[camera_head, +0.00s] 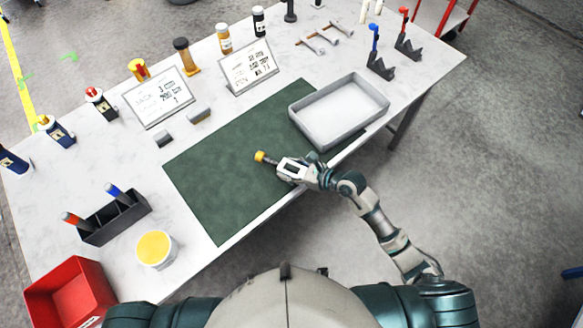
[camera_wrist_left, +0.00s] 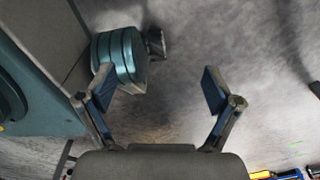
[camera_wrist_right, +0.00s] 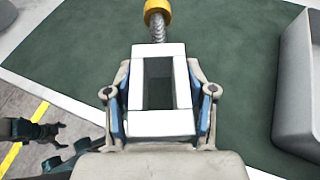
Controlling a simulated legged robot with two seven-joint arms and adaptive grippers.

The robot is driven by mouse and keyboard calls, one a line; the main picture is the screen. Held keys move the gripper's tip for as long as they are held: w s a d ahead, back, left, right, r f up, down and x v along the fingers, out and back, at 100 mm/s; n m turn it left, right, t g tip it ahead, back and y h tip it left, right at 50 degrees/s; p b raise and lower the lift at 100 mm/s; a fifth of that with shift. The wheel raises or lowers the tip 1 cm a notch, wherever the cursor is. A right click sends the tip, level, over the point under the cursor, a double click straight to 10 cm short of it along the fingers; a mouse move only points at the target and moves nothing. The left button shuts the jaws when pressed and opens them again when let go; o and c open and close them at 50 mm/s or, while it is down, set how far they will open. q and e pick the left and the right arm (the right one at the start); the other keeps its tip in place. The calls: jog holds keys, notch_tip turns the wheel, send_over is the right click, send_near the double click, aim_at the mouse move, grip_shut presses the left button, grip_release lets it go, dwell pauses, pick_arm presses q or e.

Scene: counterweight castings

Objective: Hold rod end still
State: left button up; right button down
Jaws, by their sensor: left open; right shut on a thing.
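My right gripper (camera_head: 290,170) is shut on a white rectangular frame (camera_wrist_right: 160,122) with a dark middle opening. In the right wrist view, the two fingers (camera_wrist_right: 160,100) press on its left and right sides. A grey, threaded-looking rod (camera_wrist_right: 157,27) sticks out of the frame's far end and carries a yellow rod end (camera_wrist_right: 158,8). In the head view, the yellow end (camera_head: 260,156) points left over the green mat (camera_head: 215,185). I cannot tell whether it touches the mat. My left gripper (camera_wrist_left: 157,88) is open and empty, away from the table; the head view does not show it.
A grey tray (camera_head: 298,123) stands right of the held frame, at the mat's edge. Two small grey blocks (camera_head: 200,116) lie behind the mat. A black holder (camera_head: 118,222), a yellow-topped tub (camera_head: 154,265) and a red bin (camera_head: 45,295) stand at left. The mat is mostly clear.

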aim_at(290, 168)
jog(key=shift+w+a, duration=0.35)
jog(key=shift+w, duration=0.4)
jog(key=shift+w+d, duration=0.1)
jog(key=shift+d, duration=0.2)
jog(key=f, duration=0.3)
jog(key=shift+w+d+f+b, duration=0.2)
jog(key=shift+w+f+b, duration=0.05)
jog(key=shift+w+b, duration=0.1)
jog(key=shift+a, duration=0.3)
jog(key=shift+c, duration=1.9)
grip_release()
jog(key=shift+f, duration=0.15)
pick_arm(q)
jog(key=shift+w+a+r, duration=0.15)
jog(key=shift+w+a, duration=0.05)
jog(key=shift+w, duration=0.45)
pick_arm(e)
jog(key=shift+s+d, duration=0.1)
jog(key=shift+d, duration=0.1)
